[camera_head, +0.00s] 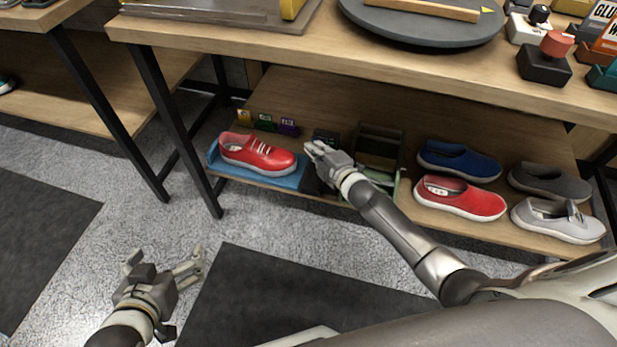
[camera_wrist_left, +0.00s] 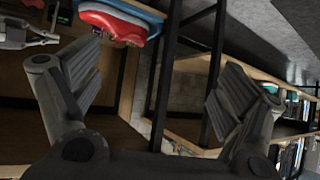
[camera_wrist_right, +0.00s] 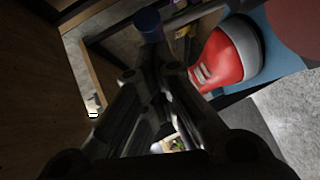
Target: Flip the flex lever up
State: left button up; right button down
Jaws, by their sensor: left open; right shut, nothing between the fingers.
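A red sneaker with white laces (camera_head: 258,152) rests on a blue mat (camera_head: 285,181) at the left of the lower shelf. It also shows in the right wrist view (camera_wrist_right: 218,62). A dark device (camera_head: 310,180) stands just right of the mat, partly hidden by my right gripper (camera_head: 314,150). That gripper is shut and empty, at the device's upper part. A dark blue cylindrical piece (camera_wrist_right: 148,24) shows just beyond its fingertips; I cannot tell whether they touch. I cannot clearly make out the flex lever. My left gripper (camera_head: 163,257) is open and empty above the floor.
The wooden tabletop (camera_head: 440,62) overhangs the shelf, with black table legs (camera_head: 185,150) at the left. Green-and-black holders (camera_head: 380,150) stand right of my right gripper. Blue, red and grey shoes (camera_head: 460,197) fill the shelf's right side. The floor around my left gripper is clear.

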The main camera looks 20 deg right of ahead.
jog(key=shift+w+d+r+g+p, duration=0.15)
jog(key=shift+w+d+p, duration=0.15)
jog(key=shift+w+p, duration=0.15)
jog(key=shift+w+d+r+g+p, duration=0.15)
jog(key=shift+w+d+p, duration=0.1)
jog(key=shift+w+p, duration=0.15)
jog(key=shift+w+d, duration=0.15)
jog(key=shift+w, duration=0.05)
pick_arm(q)
jog(key=s+a+f+g, duration=0.1)
jog(key=s+f+g, duration=0.1)
jog(key=s+g, duration=0.1)
jog(key=s+a+f+g+y, duration=0.1)
jog(key=s+a+f+g, duration=0.1)
jog(key=s, duration=0.4)
jog(key=shift+s+f+g, duration=0.2)
jog(key=shift+f+g, duration=0.3)
pick_arm(e)
jog(key=shift+w+d, duration=0.5)
jog(key=shift+w, duration=0.2)
jog(key=shift+w+d+r, duration=0.1)
jog(key=shift+d, duration=0.05)
pick_arm(q)
jog(key=shift+r, duration=0.1)
